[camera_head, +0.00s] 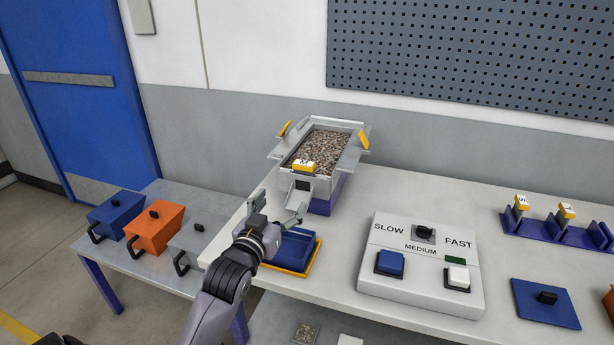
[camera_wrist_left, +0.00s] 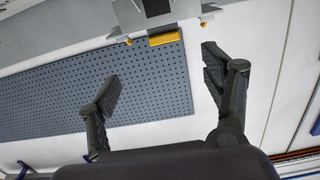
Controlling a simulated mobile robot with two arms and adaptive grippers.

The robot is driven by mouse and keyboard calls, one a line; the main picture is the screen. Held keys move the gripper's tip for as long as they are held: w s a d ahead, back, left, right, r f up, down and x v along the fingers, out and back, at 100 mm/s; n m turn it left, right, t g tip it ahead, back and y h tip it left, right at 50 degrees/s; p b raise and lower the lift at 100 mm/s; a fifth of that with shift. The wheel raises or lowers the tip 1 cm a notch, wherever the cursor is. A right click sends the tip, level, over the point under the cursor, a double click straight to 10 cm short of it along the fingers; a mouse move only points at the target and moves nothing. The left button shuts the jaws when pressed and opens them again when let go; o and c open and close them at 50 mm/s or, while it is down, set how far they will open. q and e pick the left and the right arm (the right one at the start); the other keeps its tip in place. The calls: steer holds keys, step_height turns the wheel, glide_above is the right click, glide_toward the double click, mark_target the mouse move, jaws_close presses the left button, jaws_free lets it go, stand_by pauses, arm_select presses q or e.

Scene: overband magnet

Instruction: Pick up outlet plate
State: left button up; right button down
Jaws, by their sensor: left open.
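A metal hopper (camera_head: 351,167) filled with gravel stands at the back of the white table. A yellow-handled plate (camera_head: 303,166) with a label sits at its front outlet; I take it for the outlet plate. A yellow handle (camera_wrist_left: 164,39) on the hopper shows at the top of the left wrist view. My left gripper (camera_head: 278,208) is open and empty, in front of and below the plate, apart from it. The left wrist view shows its two fingers (camera_wrist_left: 163,80) spread wide with nothing between them. My right gripper is not in view.
A blue tray (camera_head: 293,246) with a yellow rim lies just below the gripper. A control box (camera_head: 411,281) with buttons stands to the right. A purple rack (camera_head: 558,234) holds yellow-topped plates farther right. Blue (camera_head: 117,213), orange (camera_head: 155,228) and grey (camera_head: 192,243) bins stand left on a lower table.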

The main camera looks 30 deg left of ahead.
mark_target(302, 166)
arm_select(q)
steer(key=x, duration=0.4)
steer(key=p+x, duration=0.1)
steer(key=x, duration=0.7)
steer(key=shift+a+r, duration=0.3)
steer(key=shift+r, duration=0.1)
steer(key=shift+p+x, duration=0.7)
steer(key=shift+x, duration=2.05)
steer(key=shift+a+r, duration=0.1)
steer(key=shift+r, duration=0.05)
steer(key=shift+s, duration=0.1)
steer(key=c, duration=1.2)
steer(key=shift+c, duration=0.3)
steer(key=shift+r, duration=0.15)
